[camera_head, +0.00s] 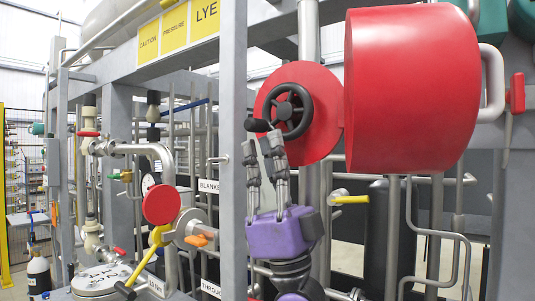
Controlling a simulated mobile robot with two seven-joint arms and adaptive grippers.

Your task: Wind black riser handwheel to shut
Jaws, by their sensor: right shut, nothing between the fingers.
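The black riser handwheel (300,121) stands in front of a round red plate (323,90), just left of the large red drum. It is a spoked ring with a dark hub, and a black crank knob (257,125) sticks out at its lower left. My right gripper (263,142), with a purple body, comes up from below with its fingers pointing up. Its fingertips are just under the knob and overlap the wheel's lower left edge in the picture. Contact cannot be told. The gripper is shut and empty. My left gripper is not in view.
The large red drum (405,90) fills the space right of the wheel. A grey upright post (233,150) stands close left of my gripper. A yellow-handled valve (350,199) sits to the right. A red disc (161,204) and a yellow lever (146,258) are at left among pipes.

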